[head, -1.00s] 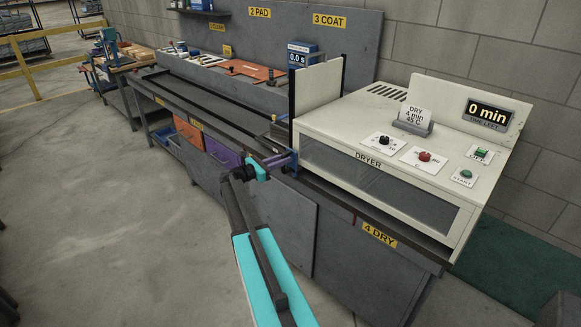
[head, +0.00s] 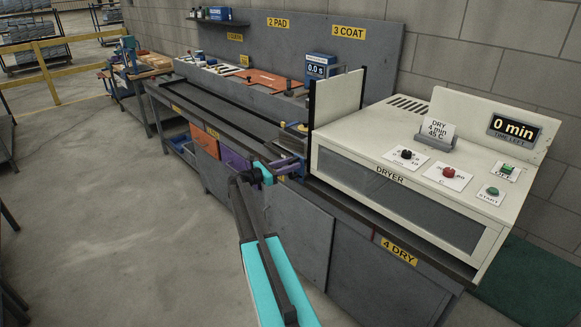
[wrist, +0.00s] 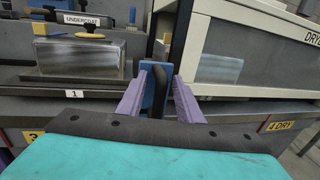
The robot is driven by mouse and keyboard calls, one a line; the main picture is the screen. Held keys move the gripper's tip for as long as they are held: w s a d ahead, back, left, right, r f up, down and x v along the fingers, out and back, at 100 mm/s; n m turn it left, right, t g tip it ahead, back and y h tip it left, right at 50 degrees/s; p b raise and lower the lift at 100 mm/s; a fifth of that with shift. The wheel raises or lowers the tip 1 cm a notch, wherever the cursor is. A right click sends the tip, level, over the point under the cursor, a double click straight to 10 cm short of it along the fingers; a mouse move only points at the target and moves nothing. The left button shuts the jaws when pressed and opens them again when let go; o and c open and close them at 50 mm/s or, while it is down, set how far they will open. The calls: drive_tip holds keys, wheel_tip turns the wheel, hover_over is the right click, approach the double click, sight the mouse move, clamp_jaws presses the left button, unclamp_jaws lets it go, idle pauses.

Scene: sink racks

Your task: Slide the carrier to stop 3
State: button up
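In the wrist view, a blue piece with a black upright handle (wrist: 156,98) is in front of my gripper (wrist: 162,84). The two purple fingers flank the handle, with blue showing between handle and fingers. I see no finger closed on the handle; contact with the blue piece is unclear. In the head view, my gripper (head: 289,165) is at the bench front, just left of the dryer (head: 400,170).
The dryer's pale left panel (head: 337,97) rises beside the gripper. A dark rail (head: 225,112) runs along the bench to the left. Orange (head: 205,140) and purple (head: 236,159) bins sit under the bench. The floor (head: 110,210) at left is clear.

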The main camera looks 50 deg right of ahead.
drive_tip(key=shift+f, duration=0.15)
drive_tip(key=shift+a, duration=0.15)
drive_tip(key=b+v, duration=0.3)
drive_tip(key=v, duration=1)
drive_tip(key=shift+a+b, duration=0.3)
drive_tip(key=shift+b, duration=0.1)
drive_tip(key=shift+w, duration=0.1)
